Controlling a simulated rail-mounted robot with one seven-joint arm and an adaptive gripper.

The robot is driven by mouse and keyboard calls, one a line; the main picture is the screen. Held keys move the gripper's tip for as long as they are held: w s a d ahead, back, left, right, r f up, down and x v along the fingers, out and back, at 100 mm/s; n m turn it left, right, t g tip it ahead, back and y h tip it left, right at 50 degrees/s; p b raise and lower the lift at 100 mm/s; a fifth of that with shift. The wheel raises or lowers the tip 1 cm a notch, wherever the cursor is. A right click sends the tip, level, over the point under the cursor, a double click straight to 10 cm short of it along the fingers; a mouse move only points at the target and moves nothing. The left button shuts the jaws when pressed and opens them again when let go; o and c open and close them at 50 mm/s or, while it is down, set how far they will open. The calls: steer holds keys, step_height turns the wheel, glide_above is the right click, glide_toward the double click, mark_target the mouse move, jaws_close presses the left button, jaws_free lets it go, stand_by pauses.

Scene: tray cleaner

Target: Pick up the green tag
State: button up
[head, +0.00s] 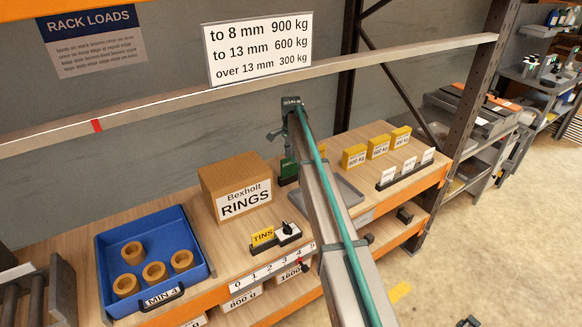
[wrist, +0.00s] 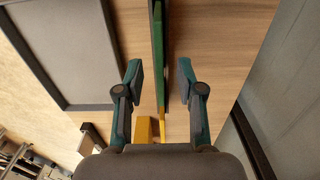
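The green tag (head: 288,167) stands upright in a dark holder on the wooden rack shelf, just right of the rings box; my arm hides part of it in the head view. In the wrist view the green tag (wrist: 158,45) shows edge-on as a narrow upright strip. My gripper (wrist: 160,82) is open, its two fingers apart on either side of the tag's line, with the left finger nearer. In the head view my gripper (head: 284,138) hangs just above the tag. Contact with the tag cannot be seen.
A yellow tag (wrist: 162,112) and a yellow block (wrist: 144,130) show near the fingers. The cardboard rings box (head: 232,181) stands left, and a grey tray (head: 347,191) lies right. A blue bin (head: 193,243) holds several rings. Yellow weight blocks (head: 377,147) stand farther right.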

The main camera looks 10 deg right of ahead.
steer(key=shift+f, duration=0.75)
jaws_close()
